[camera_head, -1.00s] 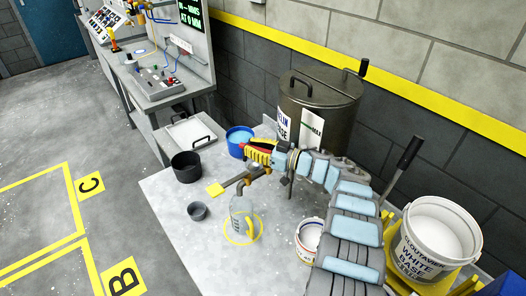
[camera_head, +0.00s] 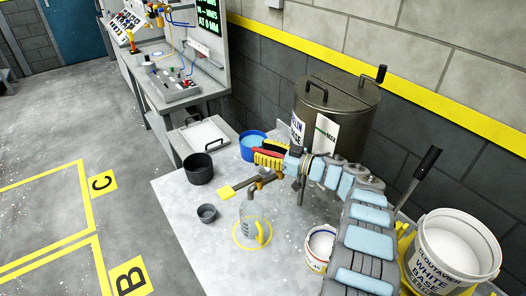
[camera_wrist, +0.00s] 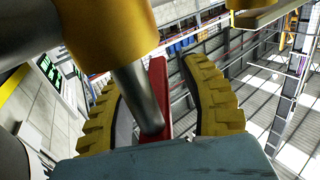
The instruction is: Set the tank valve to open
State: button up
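The dark metal tank (camera_head: 322,112) with a lidded top stands at the back of the bench. A brass tap (camera_head: 257,186) comes out low at its front, with a bar ending in a yellow tip (camera_head: 227,191). My gripper (camera_head: 268,158), with yellow ribbed fingers, is by the tap, in front of the tank. A red bar (camera_head: 272,148) shows beside the fingers. In the wrist view the red bar (camera_wrist: 158,92) lies between the spread fingers, with a gap to the right finger. A grey stem and brass part partly cover it. Whether the red bar is the valve lever is unclear.
A clear jug (camera_head: 250,226) stands on a yellow ring below the tap. A dark pot (camera_head: 198,170), small cup (camera_head: 207,214) and blue-lined pail (camera_head: 252,146) are left. A white-base pail (camera_head: 455,258) and small tub (camera_head: 320,246) are right. The front-left bench is clear.

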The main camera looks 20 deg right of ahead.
aim_at(263, 150)
jog(key=shift+r, duration=5)
jog(key=shift+c, duration=0.2)
